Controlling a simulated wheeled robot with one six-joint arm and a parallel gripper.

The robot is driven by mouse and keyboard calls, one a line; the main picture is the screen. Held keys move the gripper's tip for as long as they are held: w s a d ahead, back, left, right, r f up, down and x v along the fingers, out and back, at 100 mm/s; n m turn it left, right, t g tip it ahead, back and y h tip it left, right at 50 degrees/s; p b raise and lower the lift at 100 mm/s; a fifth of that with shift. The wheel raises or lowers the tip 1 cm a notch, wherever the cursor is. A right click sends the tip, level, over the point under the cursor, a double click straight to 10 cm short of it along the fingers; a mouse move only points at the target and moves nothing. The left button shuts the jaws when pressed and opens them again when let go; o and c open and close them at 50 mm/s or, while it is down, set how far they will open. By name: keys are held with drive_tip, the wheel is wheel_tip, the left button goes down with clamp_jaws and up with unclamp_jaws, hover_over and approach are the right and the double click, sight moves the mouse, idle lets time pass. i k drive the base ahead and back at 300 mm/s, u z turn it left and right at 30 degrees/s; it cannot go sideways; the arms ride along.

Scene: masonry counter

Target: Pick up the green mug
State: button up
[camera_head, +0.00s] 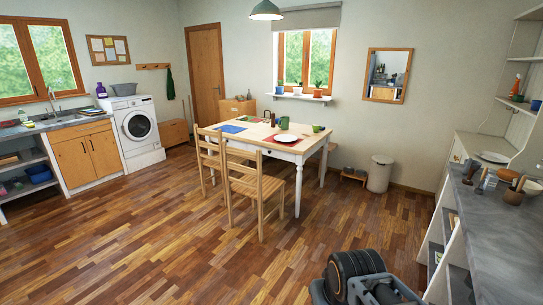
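A green mug (284,122) stands on the white-legged wooden dining table (262,147), behind a white plate. A second, smaller green cup-like thing (316,128) is near the table's right end; it is too small to tell its exact kind. Both are across the room from me. Part of my own arm shows dark and grey at the bottom right, but my gripper's fingers are not in view.
Two wooden chairs (254,193) stand at the table's near side. A grey counter (492,225) with small items runs along the right. A pale bin (380,174) and a low stool (354,177) stand by the back wall. The wooden floor (150,240) is clear in front.

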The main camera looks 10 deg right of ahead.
sight(317, 129)
drive_tip(key=z, duration=0.8)
drive_tip(key=i, duration=2.1)
drive_tip(key=z, duration=0.6)
drive_tip(key=i, duration=2.25)
drive_tip(key=u, duration=0.3)
drive_tip(key=i, duration=1.35)
drive_tip(key=u, duration=1.8)
drive_tip(key=i, duration=1.05)
drive_tip(key=u, duration=1.2)
drive_tip(key=i, duration=0.15)
drive_tip(key=z, duration=0.05)
